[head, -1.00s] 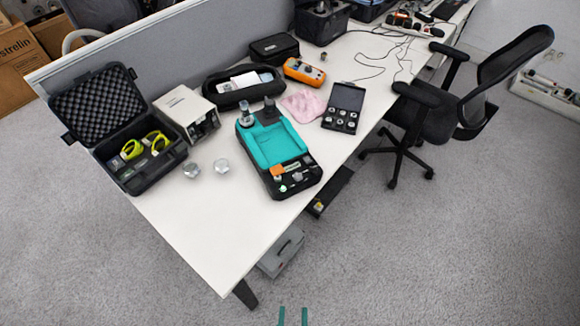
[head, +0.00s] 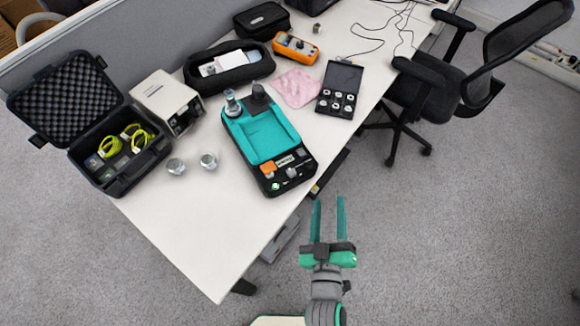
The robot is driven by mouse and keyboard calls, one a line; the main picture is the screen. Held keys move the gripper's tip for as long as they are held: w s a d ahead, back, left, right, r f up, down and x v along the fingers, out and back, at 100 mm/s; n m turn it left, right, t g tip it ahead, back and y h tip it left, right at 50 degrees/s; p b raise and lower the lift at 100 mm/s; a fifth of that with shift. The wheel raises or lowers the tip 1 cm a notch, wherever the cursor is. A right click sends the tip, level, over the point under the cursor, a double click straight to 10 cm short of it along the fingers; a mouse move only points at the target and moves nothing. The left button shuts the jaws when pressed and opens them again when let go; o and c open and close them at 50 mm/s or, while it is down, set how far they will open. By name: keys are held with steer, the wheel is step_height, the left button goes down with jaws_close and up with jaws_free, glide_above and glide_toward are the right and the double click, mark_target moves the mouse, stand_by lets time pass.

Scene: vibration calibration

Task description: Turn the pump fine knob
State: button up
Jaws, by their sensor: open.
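The pump (head: 263,135) is a black and teal device standing on the white table, with a teal tray on top. Its near end carries an orange part (head: 268,168), a small green part (head: 275,186) and a small silvery knob (head: 291,173). I cannot tell for sure which is the fine knob. A silvery fitting (head: 232,103) and a dark upright part stand at its far end. My gripper (head: 328,200) has two parallel teal fingers, open and empty. It is off the table's edge, to the lower right of the pump and apart from it.
An open black case (head: 115,150) with yellow-green items, two silvery pieces (head: 209,161), a white box (head: 166,98), a pink cloth (head: 295,88), a small case of fittings (head: 338,92) and an orange meter (head: 295,48) share the table (head: 200,230). A black chair (head: 440,80) stands right.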

steer(key=w+d+r+m+g+h, duration=0.4)
steer(key=w+d+r+m+h, duration=0.25)
steer(key=w+d+r, duration=0.35)
steer(key=w+d+r+m+g+h, duration=0.45)
steer(key=w+d+r+h, duration=0.35)
steer(key=d+r, duration=0.4)
steer(key=m+g+y, duration=0.3)
steer(key=g+y, duration=0.6)
steer(key=y, duration=0.7)
glide_above(291, 172)
step_height(291, 172, down, 16)
steer(key=f, duration=0.1)
steer(key=shift+t, duration=0.25)
step_height(291, 172, down, 10)
steer(key=shift+f, duration=0.1)
steer(key=shift+c, duration=0.4)
